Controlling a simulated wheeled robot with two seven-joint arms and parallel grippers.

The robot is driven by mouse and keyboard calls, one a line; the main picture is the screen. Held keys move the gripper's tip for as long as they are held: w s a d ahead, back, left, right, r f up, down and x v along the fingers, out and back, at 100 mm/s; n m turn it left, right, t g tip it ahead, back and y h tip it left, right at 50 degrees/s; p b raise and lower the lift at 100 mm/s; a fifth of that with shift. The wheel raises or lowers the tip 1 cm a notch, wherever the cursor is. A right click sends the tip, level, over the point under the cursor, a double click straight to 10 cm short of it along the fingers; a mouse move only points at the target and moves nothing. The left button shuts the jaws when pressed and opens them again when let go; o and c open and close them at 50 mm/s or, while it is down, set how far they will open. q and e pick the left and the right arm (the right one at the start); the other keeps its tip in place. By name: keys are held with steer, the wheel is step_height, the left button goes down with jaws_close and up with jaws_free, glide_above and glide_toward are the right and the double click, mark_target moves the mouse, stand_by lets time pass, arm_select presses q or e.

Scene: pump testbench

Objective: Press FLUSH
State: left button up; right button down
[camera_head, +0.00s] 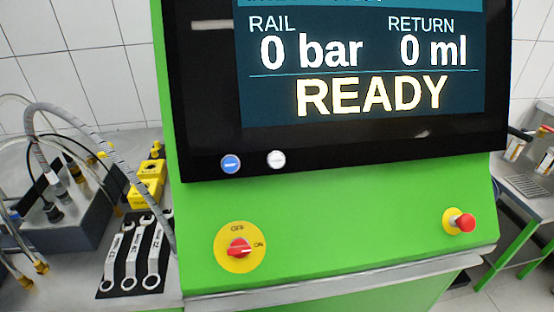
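Two small round buttons sit on the black lower bezel of the screen in the head view. One is blue (231,164) and the other is white (276,158), just to its right. The marks on both are too small to read, so I cannot tell which one is FLUSH. The screen (362,60) above shows RAIL 0 bar, RETURN 0 ml and READY. Neither of my grippers is in view.
The green cabinet carries a red rotary switch (239,248) turned towards ON and a red mushroom button (464,223). At left are wrenches (130,262) on a black mat, yellow blocks (147,188) and hoses (95,128). The front of the buttons is clear.

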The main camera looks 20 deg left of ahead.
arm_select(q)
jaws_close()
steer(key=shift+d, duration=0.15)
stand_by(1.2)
